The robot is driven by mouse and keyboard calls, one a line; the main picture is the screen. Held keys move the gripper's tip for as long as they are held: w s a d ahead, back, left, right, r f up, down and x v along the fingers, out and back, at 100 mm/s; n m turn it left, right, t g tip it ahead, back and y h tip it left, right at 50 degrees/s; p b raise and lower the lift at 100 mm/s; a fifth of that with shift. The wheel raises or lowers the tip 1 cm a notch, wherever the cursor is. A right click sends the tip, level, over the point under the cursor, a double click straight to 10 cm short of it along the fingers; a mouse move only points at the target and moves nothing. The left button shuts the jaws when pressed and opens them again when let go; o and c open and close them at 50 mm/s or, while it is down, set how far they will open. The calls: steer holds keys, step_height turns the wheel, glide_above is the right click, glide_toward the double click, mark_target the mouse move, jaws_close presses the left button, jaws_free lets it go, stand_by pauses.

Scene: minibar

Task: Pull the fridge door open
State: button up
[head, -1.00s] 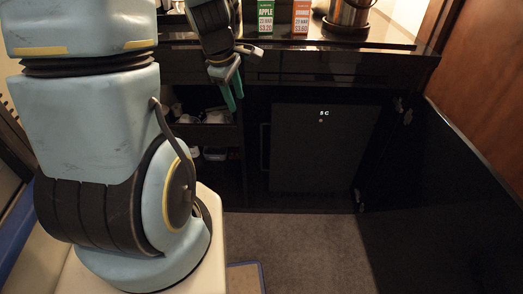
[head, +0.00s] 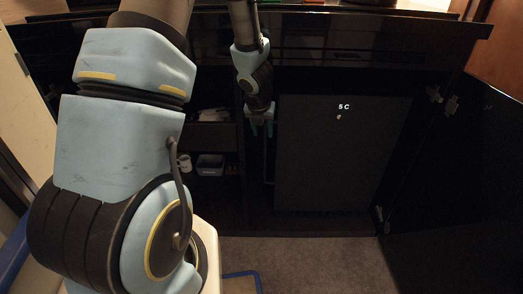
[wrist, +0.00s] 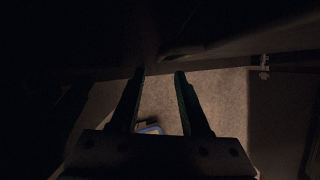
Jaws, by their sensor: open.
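The fridge (head: 335,160) is a dark box with a lit "5C" display, standing inside the black cabinet. Its door looks shut. A thin upright handle (head: 268,170) runs along the fridge's left edge. My gripper (head: 261,132) is open, its teal fingers pointing down at the upper left of the fridge door, close to the handle's top. In the wrist view my gripper (wrist: 160,74) shows both fingers apart with nothing clear between them. A dim bar-like shape lies just beyond the fingertips; I cannot tell if it is the handle.
The black cabinet door (head: 455,190) stands wide open on the right, with hinges (head: 437,95) at its edge. Left of the fridge are shelves with a white cup (head: 184,162) and a small container (head: 210,164). The counter is above.

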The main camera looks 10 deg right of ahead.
mark_target(265, 144)
steer(key=b+x, duration=0.4)
steer(key=x, duration=0.6)
steer(key=shift+f, duration=0.2)
steer(key=shift+s, duration=0.1)
jaws_close()
stand_by(1.0)
